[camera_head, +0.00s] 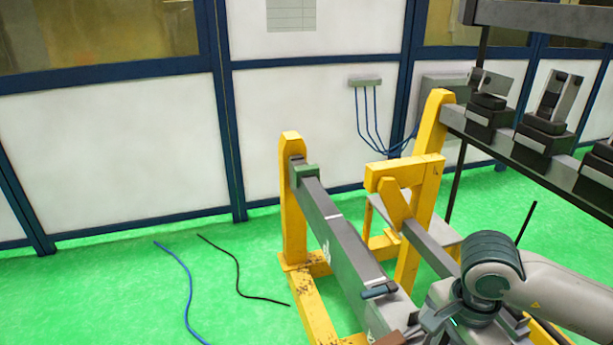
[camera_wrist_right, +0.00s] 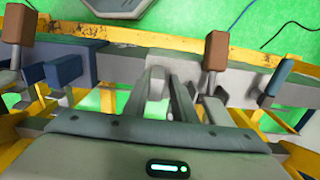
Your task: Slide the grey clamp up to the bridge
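A clamp with a dark blue-grey handle (camera_head: 378,291) sits across the long grey beam (camera_head: 345,240). It appears to be the one at the right of the right wrist view (camera_wrist_right: 281,78); I cannot be sure it is the task's grey clamp. A yellow bridge-like crosspiece (camera_head: 405,172) stands beyond, right of the beam. My right gripper (camera_head: 436,318) is low in the head view, beside the beam's near part. In the wrist view its fingers (camera_wrist_right: 165,90) are apart over the beam, left of a brown handle (camera_wrist_right: 215,50), with nothing visibly held. My left gripper is out of view.
A dull green block (camera_head: 305,171) sits at the beam's far end against a yellow post (camera_head: 292,205). Another brown handle (camera_wrist_right: 18,22) is at the wrist view's left. Dark fixtures line a rail (camera_head: 530,155) at right. Cables (camera_head: 188,290) lie on open green floor.

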